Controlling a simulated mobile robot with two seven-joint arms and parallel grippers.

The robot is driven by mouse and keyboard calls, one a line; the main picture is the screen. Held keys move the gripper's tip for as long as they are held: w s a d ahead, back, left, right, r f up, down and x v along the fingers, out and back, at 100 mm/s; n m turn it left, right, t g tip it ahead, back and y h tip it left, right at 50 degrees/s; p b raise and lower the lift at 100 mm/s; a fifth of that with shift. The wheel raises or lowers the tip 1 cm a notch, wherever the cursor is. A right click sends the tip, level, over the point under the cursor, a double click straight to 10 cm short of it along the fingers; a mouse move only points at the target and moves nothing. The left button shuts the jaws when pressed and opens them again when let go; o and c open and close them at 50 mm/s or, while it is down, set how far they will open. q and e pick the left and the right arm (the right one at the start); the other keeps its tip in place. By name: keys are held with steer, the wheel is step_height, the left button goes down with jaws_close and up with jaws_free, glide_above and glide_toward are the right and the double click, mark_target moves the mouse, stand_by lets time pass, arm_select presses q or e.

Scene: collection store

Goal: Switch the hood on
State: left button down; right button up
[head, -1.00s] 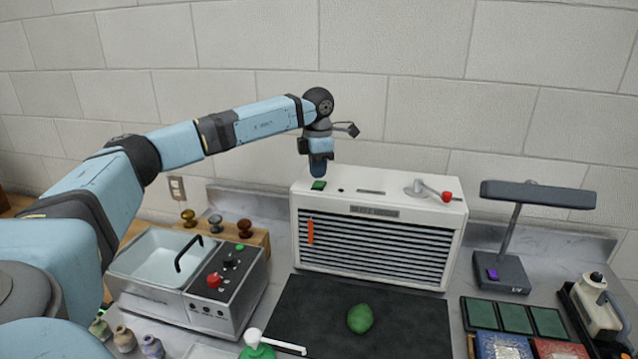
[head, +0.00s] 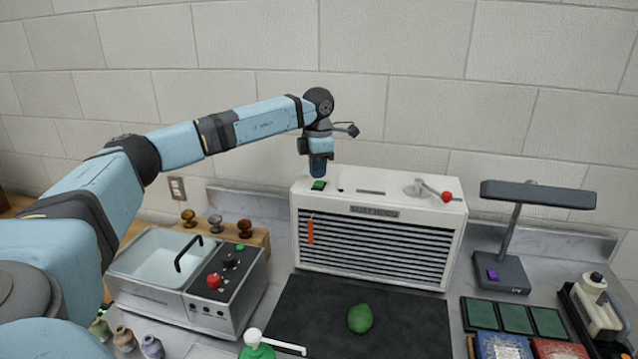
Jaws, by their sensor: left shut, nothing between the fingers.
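The hood (head: 437,230) is a white box with a dark slatted front and a name plate, standing at the back of the bench. On its top left is a green switch (head: 319,185). On its top right is a lever with a red knob (head: 447,196). An orange strip (head: 310,231) hangs on the slats. My left gripper (head: 319,172) is shut and points down just above the green switch; I cannot tell whether it touches it. My right gripper is not in view.
A dark mat (head: 400,325) with a green lump (head: 360,318) lies before the hood. A sink unit (head: 215,300) with knobs stands left, with stamps on a wooden block (head: 262,238) behind it. A lamp (head: 512,275) stands right, near green trays (head: 513,318).

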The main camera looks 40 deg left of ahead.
mark_target(318, 185)
arm_select(q)
steer(key=shift+f+b, duration=0.55)
steer(key=shift+f, duration=0.85)
stand_by(1.0)
steer(key=shift+d, duration=0.1)
steer(key=shift+r+p, duration=0.75)
steer(key=shift+r, duration=0.1)
steer(key=shift+r+p, duration=1.85)
steer(key=shift+r, duration=0.85)
